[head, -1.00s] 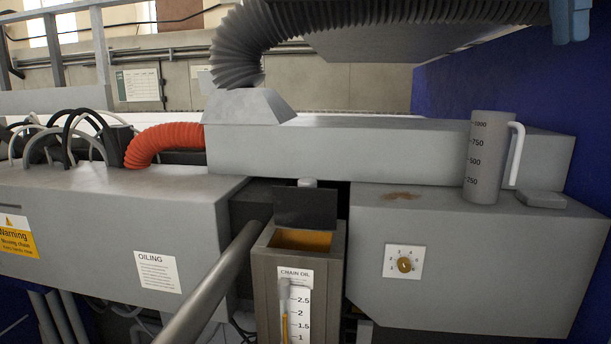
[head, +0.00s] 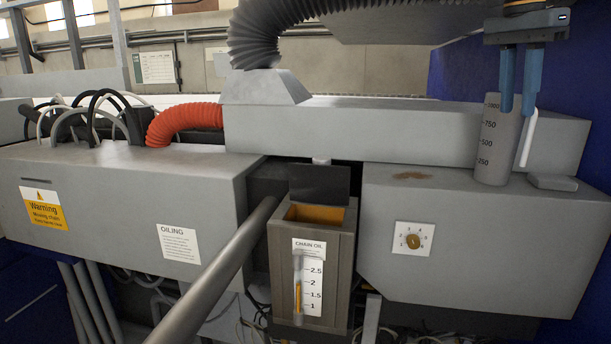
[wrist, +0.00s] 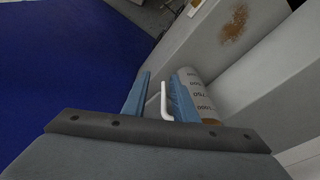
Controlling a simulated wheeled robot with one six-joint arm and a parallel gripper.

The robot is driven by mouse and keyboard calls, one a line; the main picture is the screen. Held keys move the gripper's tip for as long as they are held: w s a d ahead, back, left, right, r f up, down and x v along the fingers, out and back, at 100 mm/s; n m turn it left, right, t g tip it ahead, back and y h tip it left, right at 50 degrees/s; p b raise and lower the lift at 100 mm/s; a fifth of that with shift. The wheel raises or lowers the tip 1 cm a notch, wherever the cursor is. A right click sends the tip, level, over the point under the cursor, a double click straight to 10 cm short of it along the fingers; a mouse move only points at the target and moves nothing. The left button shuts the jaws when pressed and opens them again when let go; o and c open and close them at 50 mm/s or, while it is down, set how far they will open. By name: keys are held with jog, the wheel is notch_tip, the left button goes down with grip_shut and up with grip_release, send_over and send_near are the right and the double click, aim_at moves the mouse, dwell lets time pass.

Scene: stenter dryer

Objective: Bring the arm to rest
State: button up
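My gripper (head: 517,112) hangs at the upper right of the head view, pointing down. Its two blue fingers are apart with nothing held between them. In the head view it overlaps the upper part of a grey measuring jug (head: 495,150) with a white handle. The jug stands upright on the right grey cabinet. In the wrist view my gripper (wrist: 162,82) shows its fingers spread, with the white handle (wrist: 165,104) visible between them and the jug (wrist: 195,90) behind the right finger. I cannot tell whether a finger touches the jug.
A chain oil box (head: 339,247) with its dark lid raised stands in the middle. The right cabinet (head: 470,245) carries a dial (head: 415,241), a brown stain and a small grey block (head: 553,183). A ribbed duct (head: 262,38) and a blue wall (head: 450,72) are close by.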

jog(key=a+f+n+t+y, duration=0.1)
jog(key=a+f+n, duration=0.5)
jog(key=f, duration=0.7)
jog(key=a+f+n, duration=0.3)
jog(key=a+f, duration=0.4)
jog(key=f, duration=0.5)
jog(key=s+a+f+n+t+y, duration=0.1)
jog(key=s+a+f+n, duration=0.6)
jog(key=s+f, duration=0.65)
notch_tip(320, 180, down, 13)
jog(key=w+a+m+g+b, duration=0.1)
jog(key=b, duration=0.9)
jog(key=shift+w+r+g, duration=0.15)
jog(key=shift+w+g, duration=0.15)
